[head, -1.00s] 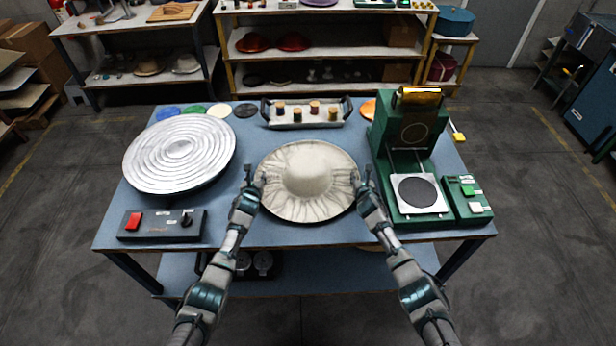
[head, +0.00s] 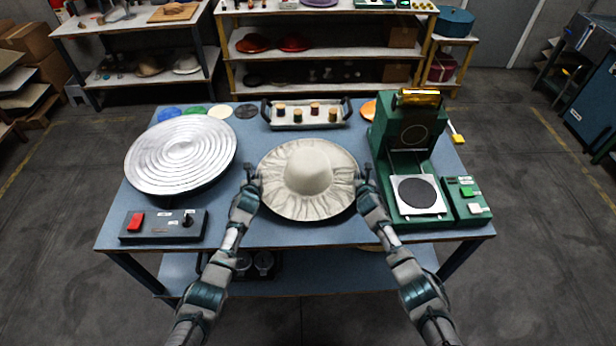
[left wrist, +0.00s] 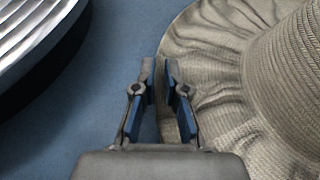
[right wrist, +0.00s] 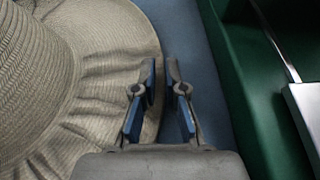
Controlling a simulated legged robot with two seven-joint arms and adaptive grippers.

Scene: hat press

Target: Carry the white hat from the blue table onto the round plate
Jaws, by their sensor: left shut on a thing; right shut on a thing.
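The white hat (head: 308,208), with a round crown and wavy brim, is at the middle of the blue table (head: 240,232). My left gripper (head: 252,172) is shut on the brim's left edge; in the left wrist view its fingertips (left wrist: 161,75) pinch the brim. My right gripper (head: 363,172) is shut on the right edge; in the right wrist view its fingertips (right wrist: 160,75) are at the brim. I cannot tell whether the hat touches the table. The round plate (head: 180,153), silver with concentric rings, is at the table's left and is empty.
A control box (head: 162,227) with a red button stands in front of the plate. A green press (head: 405,150) stands close right of the hat. A tray (head: 305,122) with several small pieces lies behind the hat. Bare table lies between hat and plate.

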